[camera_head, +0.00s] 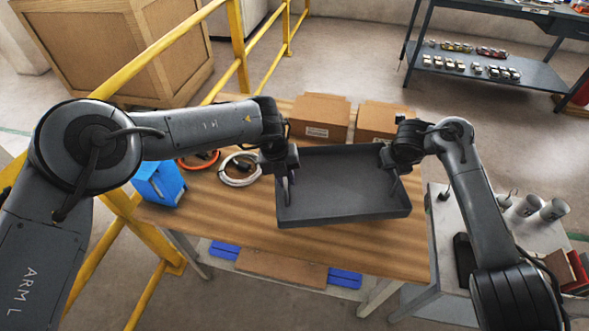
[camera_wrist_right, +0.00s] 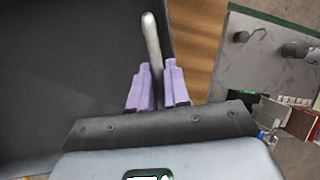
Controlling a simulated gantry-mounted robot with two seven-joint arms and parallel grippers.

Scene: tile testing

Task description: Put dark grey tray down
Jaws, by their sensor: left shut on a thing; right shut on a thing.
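The dark grey tray (camera_head: 340,183) is over the right half of the wooden table in the head view, and looks empty and roughly level. I cannot tell whether it touches the tabletop. My left gripper (camera_head: 287,183) is shut on the tray's left handle. My right gripper (camera_head: 397,180) is shut on the tray's right handle. In the right wrist view the purple fingers of my right gripper (camera_wrist_right: 158,88) close around the handle bar, with the tray's dark surface (camera_wrist_right: 70,75) to the left.
The wooden table (camera_head: 240,213) also holds a blue box (camera_head: 158,183), coiled cables (camera_head: 239,170) and two cardboard boxes (camera_head: 320,116) behind the tray. A side table with grey cups (camera_head: 553,209) stands at right. Yellow railing (camera_head: 150,55) runs along the left.

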